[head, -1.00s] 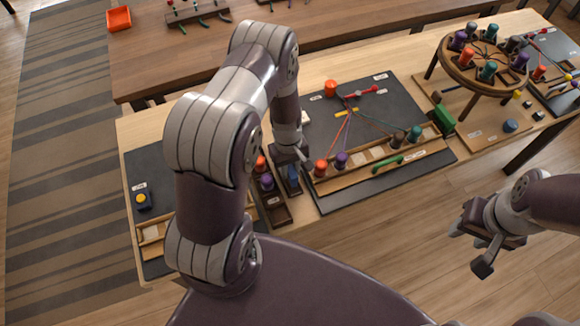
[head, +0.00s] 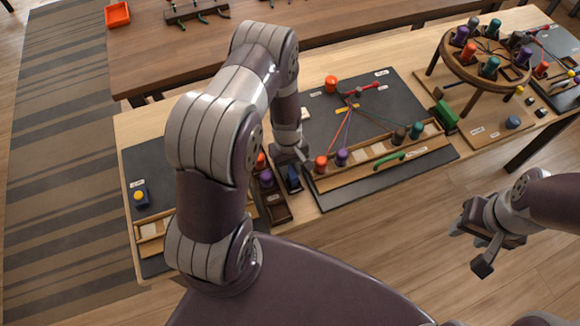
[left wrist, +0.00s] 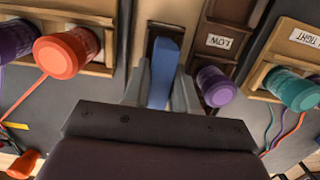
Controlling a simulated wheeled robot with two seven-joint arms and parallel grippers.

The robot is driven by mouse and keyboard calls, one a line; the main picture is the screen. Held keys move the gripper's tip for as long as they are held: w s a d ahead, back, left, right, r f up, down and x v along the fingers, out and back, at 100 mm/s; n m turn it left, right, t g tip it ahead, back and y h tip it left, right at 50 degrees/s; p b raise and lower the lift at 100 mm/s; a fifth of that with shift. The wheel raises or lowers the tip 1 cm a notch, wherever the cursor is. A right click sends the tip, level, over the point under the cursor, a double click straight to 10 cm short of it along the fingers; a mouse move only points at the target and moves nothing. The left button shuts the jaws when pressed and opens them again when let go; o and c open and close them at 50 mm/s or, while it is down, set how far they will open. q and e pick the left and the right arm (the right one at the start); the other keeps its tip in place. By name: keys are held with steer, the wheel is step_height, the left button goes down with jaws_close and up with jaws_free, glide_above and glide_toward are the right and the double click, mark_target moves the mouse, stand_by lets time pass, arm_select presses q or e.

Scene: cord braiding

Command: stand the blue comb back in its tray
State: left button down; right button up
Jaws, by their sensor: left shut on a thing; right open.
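The blue comb (head: 294,181) is between the fingers of my left gripper (head: 291,160), near the front edge of the table. In the left wrist view the blue comb (left wrist: 163,72) stands out between the two grey fingers, which are shut on it. A small brown wooden frame, apparently its tray (left wrist: 165,30), shows just beyond the comb. I cannot tell whether the comb's lower end is inside it or above it. My right gripper (head: 468,250) is open and empty, off the table over the floor at right.
A brown rack labelled LOW (left wrist: 225,42) with a purple spool (left wrist: 215,86) lies close on one side of the comb. An orange spool (left wrist: 66,52) stands on the other. The dark braiding board (head: 365,110) with cords is right of my left gripper. A round stand (head: 485,58) holds several spools.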

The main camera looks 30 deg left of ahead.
arm_select(q)
steer(key=shift+f, duration=0.3)
steer(key=c, duration=0.8)
jaws_free()
step_height(320, 180, up, 13)
steer(key=w+a+b, duration=0.1)
steer(key=b, duration=0.1)
steer(key=s+d+r+m+t+y, duration=0.1)
steer(key=s+d+r+m+t, duration=0.1)
steer(key=s+d+r+m, duration=0.3)
steer(key=s+r+m, duration=0.4)
steer(key=m, duration=0.1)
steer(key=shift+s+d+r, duration=0.2)
steer(key=shift+d+r, duration=0.1)
steer(key=shift+d, duration=0.05)
